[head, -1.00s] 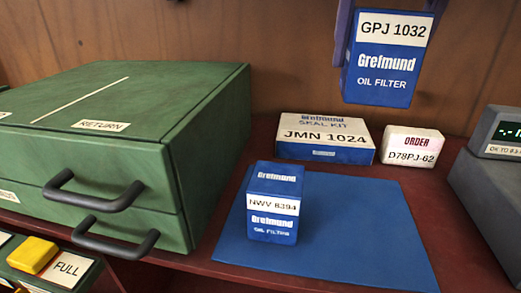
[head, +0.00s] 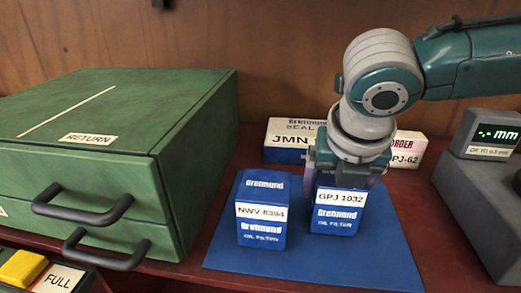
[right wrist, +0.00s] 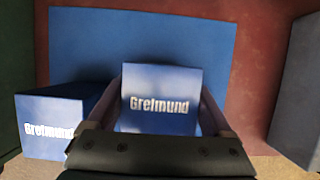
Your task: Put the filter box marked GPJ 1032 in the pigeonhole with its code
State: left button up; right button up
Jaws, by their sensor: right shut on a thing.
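The filter box marked GPJ 1032 (head: 339,215) is upright and blue with a white label, low at the blue mat (head: 375,262). I cannot tell whether its base touches the mat. My right gripper (head: 345,178) comes down from above and is shut on the box's upper part. In the right wrist view the box top (right wrist: 162,100) sits between the two fingers. A similar blue box marked NWV 8394 (head: 262,222) stands on the mat just left of it, with a narrow gap. My left gripper is not in view. No pigeonholes show.
A green drawer cabinet (head: 120,115) marked RETURN stands at left with dark handles. Behind the gripper lie the JMN seal kit box (head: 286,141) and a white ORDER box (head: 409,149), both partly hidden. A grey device with a display (head: 487,133) stands at right.

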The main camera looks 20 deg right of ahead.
jog(key=shift+f, duration=0.2)
jog(key=o, duration=1.5)
